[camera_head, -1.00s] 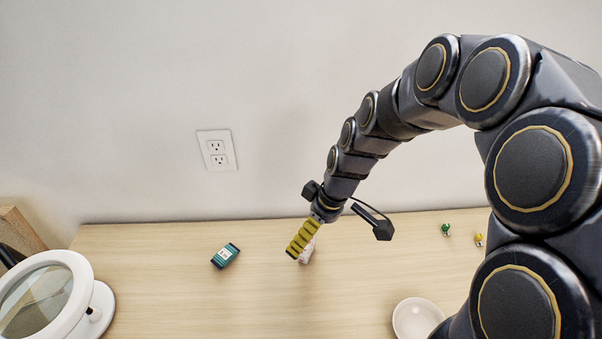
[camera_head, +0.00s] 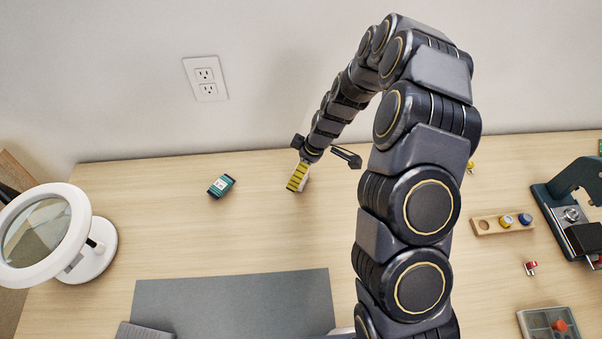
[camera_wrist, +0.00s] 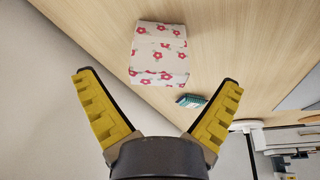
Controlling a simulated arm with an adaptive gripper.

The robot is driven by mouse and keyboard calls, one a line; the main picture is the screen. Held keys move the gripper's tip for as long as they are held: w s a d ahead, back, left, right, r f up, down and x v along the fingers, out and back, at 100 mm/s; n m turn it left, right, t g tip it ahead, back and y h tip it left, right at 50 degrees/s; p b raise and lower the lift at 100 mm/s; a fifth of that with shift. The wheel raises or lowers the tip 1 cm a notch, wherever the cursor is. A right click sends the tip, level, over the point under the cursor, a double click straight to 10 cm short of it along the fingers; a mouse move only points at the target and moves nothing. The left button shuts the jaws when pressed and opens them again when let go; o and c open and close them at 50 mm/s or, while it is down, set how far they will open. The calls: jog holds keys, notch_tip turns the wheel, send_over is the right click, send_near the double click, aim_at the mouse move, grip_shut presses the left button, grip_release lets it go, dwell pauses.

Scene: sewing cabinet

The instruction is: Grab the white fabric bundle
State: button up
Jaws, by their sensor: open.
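The white fabric bundle (camera_wrist: 158,53), printed with red flowers, lies on the wooden table in the wrist view. It sits just beyond my gripper (camera_wrist: 157,88), centred between the two spread yellow fingers. The fingers are open with nothing between them, and the bundle does not appear to touch them. In the head view my gripper (camera_head: 297,180) points down at the table near the wall.
A teal and dark box (camera_head: 221,186) lies left of my gripper. A white ring magnifier (camera_head: 85,225) stands at far left, and a grey mat (camera_head: 235,303) lies in front. A wooden thread holder (camera_head: 502,222) and a machine (camera_head: 572,205) are at right.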

jog(key=x, duration=0.2)
jog(key=shift+w+f, duration=0.1)
jog(key=shift+f, duration=0.2)
jog(key=c, duration=1)
jog(key=shift+o, duration=0.2)
jog(key=shift+r, duration=0.2)
